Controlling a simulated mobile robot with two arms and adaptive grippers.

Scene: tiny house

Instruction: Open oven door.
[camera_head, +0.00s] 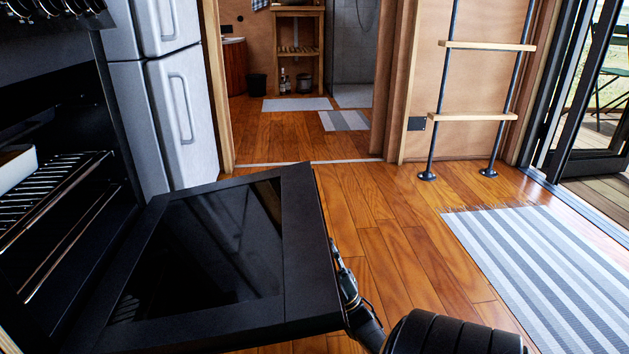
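The black oven door (215,245) is swung far down and lies nearly flat, its dark glass panel facing up. The oven (70,110) at the left stands open, with its wire racks (50,195) showing. My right gripper (345,280) is at the door's outer edge, on its right side in the picture, with its arm coming in from the bottom right. The door edge hides part of the fingers, so I cannot tell whether they are shut on a handle. The handle is not visible. My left gripper is not in view.
A white dish (16,166) sits on the upper rack. A grey fridge (165,95) stands behind the oven. Wooden floor (385,235) is clear right of the door. A striped rug (550,270) and a ladder (475,115) are further right.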

